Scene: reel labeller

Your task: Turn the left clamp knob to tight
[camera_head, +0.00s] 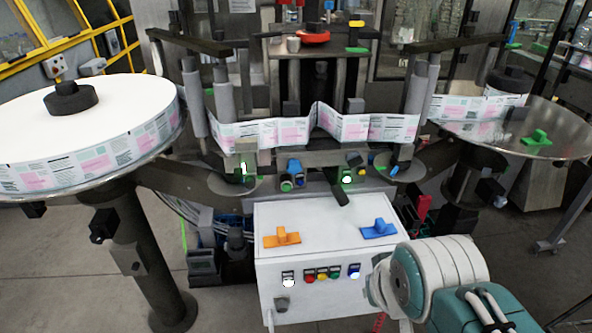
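Two T-shaped knobs sit on top of the white control box (326,222): an orange knob (282,238) on the left and a blue knob (379,229) on the right. The label reel (95,150) on the left has a black round hub (70,98) on its top. A green T-shaped knob (537,138) lies on the metal disc at the right. I cannot tell which part is the left clamp knob, and no tight mark is readable. My white and teal arm is at the lower right, beside the box. My gripper's fingers do not show.
The label web (270,133) runs across the middle between grey rollers. Indicator buttons (322,274) line the box front. The left reel's dark post (150,255) and the right metal disc (545,118) flank the box. Floor shows at the lower left.

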